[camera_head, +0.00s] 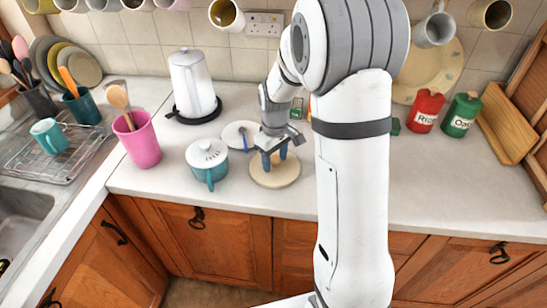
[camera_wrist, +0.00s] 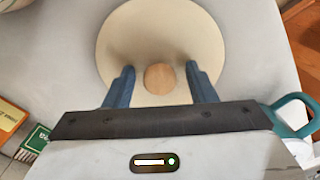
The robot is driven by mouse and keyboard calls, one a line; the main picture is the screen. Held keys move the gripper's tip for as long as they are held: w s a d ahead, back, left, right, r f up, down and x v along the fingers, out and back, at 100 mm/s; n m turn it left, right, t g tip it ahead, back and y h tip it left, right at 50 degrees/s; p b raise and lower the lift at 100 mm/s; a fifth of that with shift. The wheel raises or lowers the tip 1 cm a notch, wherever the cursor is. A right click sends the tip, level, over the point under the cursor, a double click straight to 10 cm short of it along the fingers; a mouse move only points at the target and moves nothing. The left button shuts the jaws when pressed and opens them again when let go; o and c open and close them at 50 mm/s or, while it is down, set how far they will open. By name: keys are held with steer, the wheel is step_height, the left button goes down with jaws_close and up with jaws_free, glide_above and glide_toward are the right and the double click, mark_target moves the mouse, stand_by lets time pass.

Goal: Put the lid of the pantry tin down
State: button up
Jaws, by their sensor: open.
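A cream round lid (camera_head: 275,179) with a wooden knob lies flat, apparently on the countertop. It fills the upper middle of the wrist view (camera_wrist: 160,35), with its knob (camera_wrist: 160,78) between my fingers. My gripper (camera_head: 274,160) reaches down over the lid. Its two blue fingers are open (camera_wrist: 163,85), one on each side of the knob, with a gap visible on both sides. A red tin (camera_head: 426,112) and a green tin (camera_head: 461,116) stand at the back right with lids on. I cannot tell which tin this lid fits.
A teal pot with a white lid (camera_head: 207,160) stands close left of the cream lid. A white plate (camera_head: 240,134) lies behind, near a white kettle (camera_head: 193,85). A pink utensil pot (camera_head: 138,139) is further left. The countertop (camera_head: 450,180) is clear at right.

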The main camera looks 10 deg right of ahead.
mark_target(275, 158)
step_height(275, 158, up, 11)
steer(key=s+r+m+t, duration=0.2)
steer(key=s+m, duration=0.4)
steer(key=s, duration=1.6)
steer(key=shift+r+t, duration=0.4)
steer(key=shift+t, duration=0.1)
steer(key=shift+c, duration=0.2)
